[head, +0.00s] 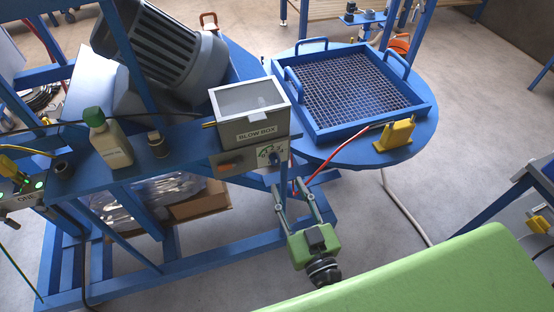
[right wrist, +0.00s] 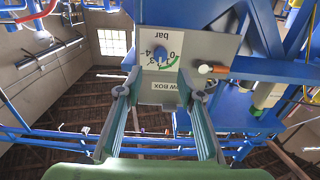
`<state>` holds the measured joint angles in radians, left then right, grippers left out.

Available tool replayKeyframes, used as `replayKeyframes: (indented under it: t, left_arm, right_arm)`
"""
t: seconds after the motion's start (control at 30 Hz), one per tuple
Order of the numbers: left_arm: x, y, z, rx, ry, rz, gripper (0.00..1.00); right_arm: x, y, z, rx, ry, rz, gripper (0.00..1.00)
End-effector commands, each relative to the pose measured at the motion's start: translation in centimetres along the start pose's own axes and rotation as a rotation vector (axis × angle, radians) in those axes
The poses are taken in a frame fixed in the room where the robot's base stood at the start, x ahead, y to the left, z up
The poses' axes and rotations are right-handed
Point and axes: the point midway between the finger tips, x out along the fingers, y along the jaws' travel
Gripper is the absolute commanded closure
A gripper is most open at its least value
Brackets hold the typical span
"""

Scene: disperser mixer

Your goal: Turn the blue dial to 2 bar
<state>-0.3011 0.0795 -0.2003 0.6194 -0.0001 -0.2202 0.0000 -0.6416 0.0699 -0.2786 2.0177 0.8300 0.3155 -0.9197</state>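The blue dial (head: 275,159) sits on a pale panel with a green-marked scale, on the front of the blue bench under the blow box (head: 249,108). The dial also shows in the right wrist view (right wrist: 159,55), beside a bar scale with numbers; I cannot read its setting surely. My right gripper (head: 291,187) is open and empty, below and in front of the dial, its fingers pointing up towards the panel. In the right wrist view its two fingers (right wrist: 160,88) stand apart, on either side below the dial, not touching it. My left gripper is out of view.
An orange knob (head: 229,168) is left of the dial. A blue sieve tray (head: 317,135) and a yellow item (head: 394,135) lie on the round blue table to the right. A red hose runs near the dial. A bottle (head: 108,140) stands on the bench.

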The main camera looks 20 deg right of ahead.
Motion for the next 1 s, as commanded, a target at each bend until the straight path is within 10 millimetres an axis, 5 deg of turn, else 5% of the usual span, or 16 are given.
replayKeyframes:
  t: [0.4,0.87,1.0]
  left_arm:
    - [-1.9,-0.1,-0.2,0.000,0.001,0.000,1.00]
    - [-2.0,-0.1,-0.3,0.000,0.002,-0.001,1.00]
    - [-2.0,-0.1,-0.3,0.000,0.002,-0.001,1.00]
  right_arm:
    - [7.8,-0.1,-0.1,0.000,0.000,-0.001,0.65]
    - [9.0,0.0,0.0,0.000,-0.001,-0.001,0.65]
    - [8.9,0.0,0.0,0.000,-0.001,-0.001,1.00]
